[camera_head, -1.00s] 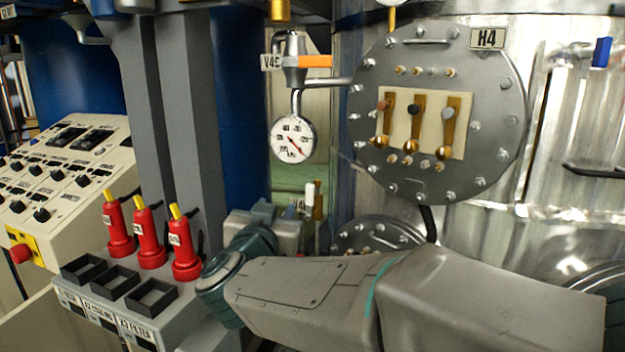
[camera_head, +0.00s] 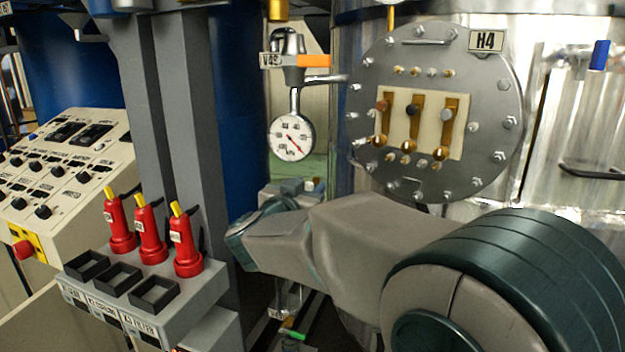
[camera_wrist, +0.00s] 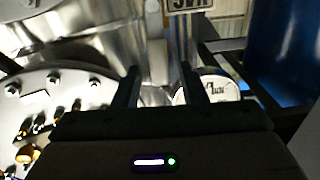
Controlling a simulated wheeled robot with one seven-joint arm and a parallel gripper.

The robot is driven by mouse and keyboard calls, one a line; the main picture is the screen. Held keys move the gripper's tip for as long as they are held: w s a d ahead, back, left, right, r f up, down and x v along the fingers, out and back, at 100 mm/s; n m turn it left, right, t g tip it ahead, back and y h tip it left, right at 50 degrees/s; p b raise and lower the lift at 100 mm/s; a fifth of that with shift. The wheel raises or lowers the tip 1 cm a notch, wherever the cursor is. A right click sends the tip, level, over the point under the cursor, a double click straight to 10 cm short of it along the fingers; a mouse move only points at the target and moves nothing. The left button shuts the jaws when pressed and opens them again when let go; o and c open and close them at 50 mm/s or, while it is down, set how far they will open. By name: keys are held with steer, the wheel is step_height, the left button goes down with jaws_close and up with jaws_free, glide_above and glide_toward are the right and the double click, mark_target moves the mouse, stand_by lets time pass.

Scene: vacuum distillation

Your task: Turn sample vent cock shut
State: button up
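A small cock with an orange handle (camera_head: 313,60) and a label reading like V4S (camera_head: 271,60) sits on pipework left of the H4 flange. A round dial gauge (camera_head: 292,138) hangs below it. I cannot confirm that this is the sample vent cock. In the wrist view my gripper (camera_wrist: 160,88) has its two dark fingers apart, with a bright metal fitting (camera_wrist: 155,62) seen beyond the gap; contact cannot be told. A white dial (camera_wrist: 217,87) shows beside the right finger, and a label (camera_wrist: 188,4), seemingly upside down, is above.
The bolted H4 flange (camera_head: 480,160) with brass levers is right of the gauge. Several red-bodied tools (camera_head: 183,242) stand at the left behind black square holders (camera_head: 153,295). A grey column (camera_head: 190,110) and control panel (camera_head: 60,150) are further left. A green handle (camera_head: 292,334) shows low down.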

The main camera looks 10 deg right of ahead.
mark_target(308, 187)
steer(key=shift+x, duration=1.6)
steer(key=shift+s, duration=0.1)
steer(key=shift+c, duration=0.4)
jaws_close()
